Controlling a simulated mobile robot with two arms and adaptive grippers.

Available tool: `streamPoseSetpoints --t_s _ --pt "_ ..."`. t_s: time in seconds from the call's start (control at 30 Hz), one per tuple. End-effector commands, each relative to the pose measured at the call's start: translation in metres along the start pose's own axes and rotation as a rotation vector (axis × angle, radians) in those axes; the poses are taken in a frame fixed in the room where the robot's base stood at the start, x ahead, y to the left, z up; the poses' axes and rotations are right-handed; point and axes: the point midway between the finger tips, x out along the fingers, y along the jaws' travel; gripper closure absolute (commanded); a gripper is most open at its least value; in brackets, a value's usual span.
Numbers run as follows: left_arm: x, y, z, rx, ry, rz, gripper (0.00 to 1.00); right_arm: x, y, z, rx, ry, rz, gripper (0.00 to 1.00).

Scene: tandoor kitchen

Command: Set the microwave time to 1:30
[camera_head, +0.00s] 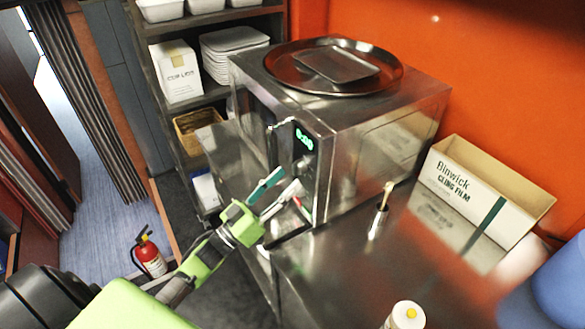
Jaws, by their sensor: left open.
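The microwave (385,140) is a steel box on the metal counter, with its front facing left. Its green lit display (304,138) sits high on the control panel; the digits are too small to read surely. A round knob or button area shows below the display, partly hard to make out. My left gripper (283,188), green with slim fingers, is open and empty in front of the lower part of the panel. I cannot tell whether a fingertip touches the panel. My right gripper does not show.
A round steel tray (290,75) lies on top of the microwave. A cling film box (470,195) and a small metal cup (377,222) stand on the counter. A shelf (215,95) with containers is behind. A fire extinguisher (150,256) stands on the floor.

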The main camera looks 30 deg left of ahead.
Motion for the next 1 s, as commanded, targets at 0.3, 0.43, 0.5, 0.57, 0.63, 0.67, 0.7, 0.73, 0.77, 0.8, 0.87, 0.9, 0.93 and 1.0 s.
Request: streamPoseSetpoints --t_s 0.3,0.43,0.5,0.57,0.63,0.67,0.7,0.73,0.77,0.8,0.87,0.9,0.93,1.0 --pt "0.032 0.0 0.0 -0.001 -0.001 -0.002 0.57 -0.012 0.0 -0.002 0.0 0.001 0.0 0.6" --pt "0.033 -0.001 0.001 -0.001 -0.001 -0.001 0.57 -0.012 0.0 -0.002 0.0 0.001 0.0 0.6" --pt "0.033 -0.001 0.001 -0.001 -0.001 -0.001 0.57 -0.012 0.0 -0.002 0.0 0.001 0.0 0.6" --pt "0.033 0.0 0.001 0.0 -0.001 -0.001 0.57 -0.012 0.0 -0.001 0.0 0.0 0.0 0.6" --pt "0.033 0.0 0.001 0.0 -0.001 -0.001 0.67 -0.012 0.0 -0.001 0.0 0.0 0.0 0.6" --pt "0.033 0.0 0.001 0.0 -0.001 -0.001 0.75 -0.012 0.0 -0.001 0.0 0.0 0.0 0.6" --pt "0.033 0.0 0.001 0.0 -0.001 -0.001 0.86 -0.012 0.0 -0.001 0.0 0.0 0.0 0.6" --pt "0.033 0.0 0.001 0.0 -0.001 -0.001 0.93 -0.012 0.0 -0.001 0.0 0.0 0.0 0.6" --pt "0.033 0.0 0.001 0.0 -0.001 -0.001 0.95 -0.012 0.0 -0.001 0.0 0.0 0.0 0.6" --pt "0.033 0.0 0.001 0.0 -0.001 -0.001 0.95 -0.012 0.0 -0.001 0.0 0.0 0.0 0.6" --pt "0.033 -0.001 0.001 0.0 -0.001 -0.001 0.95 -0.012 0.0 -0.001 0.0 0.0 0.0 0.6" --pt "0.033 -0.001 0.001 0.001 -0.001 -0.001 0.95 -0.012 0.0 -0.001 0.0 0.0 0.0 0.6" --pt "0.033 -0.001 0.001 0.002 -0.001 0.0 0.95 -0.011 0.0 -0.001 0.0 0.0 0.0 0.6" --pt "0.033 -0.001 0.001 0.009 -0.001 0.002 0.95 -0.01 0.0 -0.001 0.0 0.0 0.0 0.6"
